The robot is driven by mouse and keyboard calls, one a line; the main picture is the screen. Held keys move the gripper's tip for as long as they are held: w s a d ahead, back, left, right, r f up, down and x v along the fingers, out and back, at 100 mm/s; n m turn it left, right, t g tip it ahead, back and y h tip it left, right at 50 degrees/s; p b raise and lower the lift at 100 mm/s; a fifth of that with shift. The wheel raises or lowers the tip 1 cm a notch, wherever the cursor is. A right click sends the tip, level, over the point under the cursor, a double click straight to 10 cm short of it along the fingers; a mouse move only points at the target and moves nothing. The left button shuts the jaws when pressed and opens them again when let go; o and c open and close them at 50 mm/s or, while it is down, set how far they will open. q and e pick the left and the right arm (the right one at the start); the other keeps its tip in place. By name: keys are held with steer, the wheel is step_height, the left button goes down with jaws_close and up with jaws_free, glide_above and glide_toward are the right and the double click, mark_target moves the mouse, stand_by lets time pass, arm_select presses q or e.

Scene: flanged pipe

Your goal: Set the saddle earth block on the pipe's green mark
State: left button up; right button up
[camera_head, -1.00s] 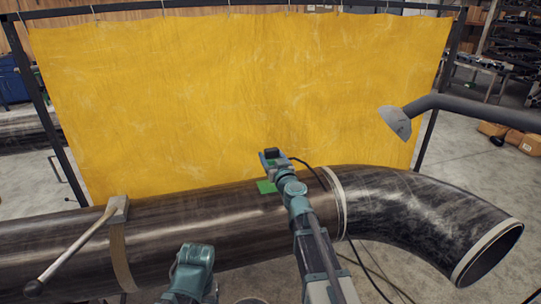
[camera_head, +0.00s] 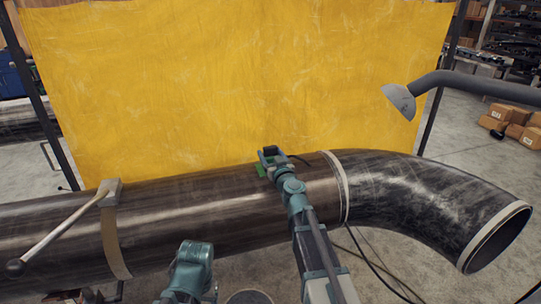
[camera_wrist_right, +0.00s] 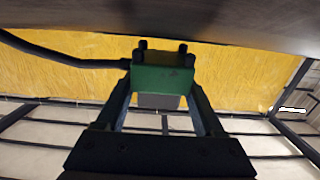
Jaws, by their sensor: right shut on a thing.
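The large dark pipe (camera_head: 190,210) runs across the head view. Its green mark (camera_head: 261,170) is on the top, partly hidden by my right gripper. My right gripper (camera_head: 272,158) is over the mark, shut on the saddle earth block (camera_head: 270,151), whose dark top shows in the head view.
A yellow curtain (camera_head: 230,90) hangs behind the pipe. A strap with a long-handled clamp (camera_head: 62,230) sits on the pipe at left. A grey hooded arm (camera_head: 450,85) reaches in from the right. The pipe bends towards me at right. Boxes (camera_head: 515,120) lie on the floor.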

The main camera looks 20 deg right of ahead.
steer(key=shift+f+b, duration=0.5)
steer(key=shift+f, duration=0.05)
stand_by(0.4)
steer(key=o, duration=1.5)
steer(key=shift+s, duration=0.2)
